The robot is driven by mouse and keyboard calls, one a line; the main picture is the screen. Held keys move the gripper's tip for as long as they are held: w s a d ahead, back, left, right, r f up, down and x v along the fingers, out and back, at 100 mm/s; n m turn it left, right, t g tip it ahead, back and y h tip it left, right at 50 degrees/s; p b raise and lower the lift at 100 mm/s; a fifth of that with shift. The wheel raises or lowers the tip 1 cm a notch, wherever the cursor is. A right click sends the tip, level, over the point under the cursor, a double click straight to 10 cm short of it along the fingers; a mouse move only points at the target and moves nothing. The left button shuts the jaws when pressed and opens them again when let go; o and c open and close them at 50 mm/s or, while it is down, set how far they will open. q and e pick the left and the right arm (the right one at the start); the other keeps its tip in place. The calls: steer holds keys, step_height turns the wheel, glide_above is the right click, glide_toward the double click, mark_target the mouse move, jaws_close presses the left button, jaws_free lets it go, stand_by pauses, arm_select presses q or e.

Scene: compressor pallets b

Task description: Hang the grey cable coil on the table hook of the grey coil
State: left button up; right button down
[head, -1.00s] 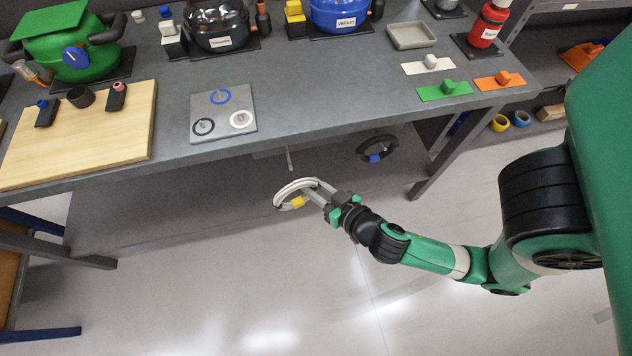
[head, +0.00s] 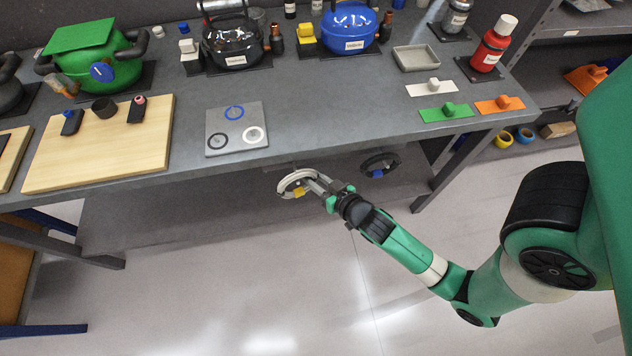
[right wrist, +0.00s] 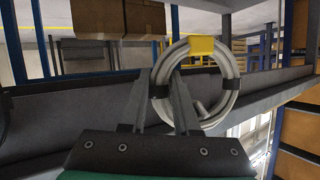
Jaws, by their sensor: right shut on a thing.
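The grey cable coil (head: 284,180) is a pale ring with a yellow tag, in front of and below the table's front edge. My right gripper (head: 314,183) is shut on its right side and holds it in the air. In the right wrist view the coil (right wrist: 232,80) stands upright, its yellow tag on top, beyond the fingers (right wrist: 160,85). A short grey rod end (right wrist: 200,108) shows inside the ring. It may be the table hook; I cannot tell whether the coil touches it. In the head view the hook is not clearly visible. My left gripper is out of view.
A black coil (head: 391,158) with a blue tag hangs under the table (head: 320,120), right of the grey coil. A grey plate with three ring marks (head: 212,113) and a wooden board (head: 62,168) lie on top. The floor in front is clear.

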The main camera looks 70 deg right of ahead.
steer(key=shift+w+d+f, duration=0.2)
steer(key=shift+d+f, duration=0.05)
steer(key=shift+d, duration=0.15)
steer(key=shift+w+d+f, duration=0.2)
steer(key=shift+d, duration=0.2)
steer(key=c, duration=0.6)
jaws_free()
steer(key=shift+o, duration=0.2)
steer(key=shift+a, duration=0.1)
steer(key=shift+s+a+r+p, duration=0.2)
steer(key=shift+s+p, duration=0.1)
steer(key=shift+s, duration=0.05)
steer(key=v, duration=1)
steer(key=shift+s, duration=0.3)
